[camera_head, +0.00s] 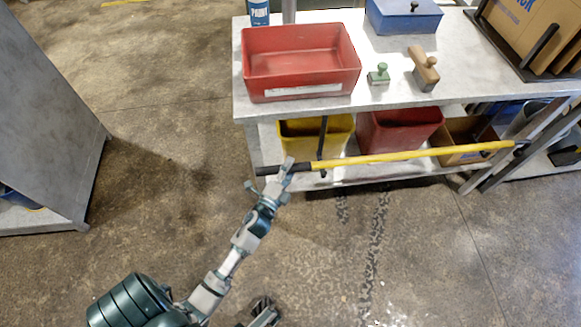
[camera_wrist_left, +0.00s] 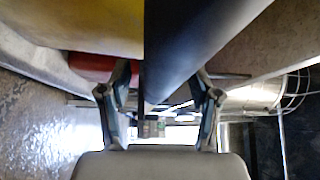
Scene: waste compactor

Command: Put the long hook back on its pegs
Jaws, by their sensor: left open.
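The long hook is a yellow pole (camera_head: 410,156) with a black grip at its left end and a dark hook at its right end. It lies crosswise along the front of the bench, in front of the lower shelf. My left gripper (camera_head: 268,186) is open at the black grip, just below and beside it in the head view. In the left wrist view a large dark shape, likely the grip (camera_wrist_left: 185,40), reaches between the open fingers (camera_wrist_left: 162,100); contact cannot be told. A grey and dark part of mine at the bottom may be my right gripper (camera_head: 264,312). I cannot identify the pegs.
The bench top (camera_head: 395,95) holds a red tray (camera_head: 300,92), a blue box (camera_head: 403,18), a green-handled stamp (camera_head: 378,75) and a wooden-handled block (camera_head: 424,70). Below stand a yellow bin (camera_head: 300,128) and a red bin (camera_head: 385,132). A grey cabinet (camera_head: 40,110) stands left. The foreground floor is clear.

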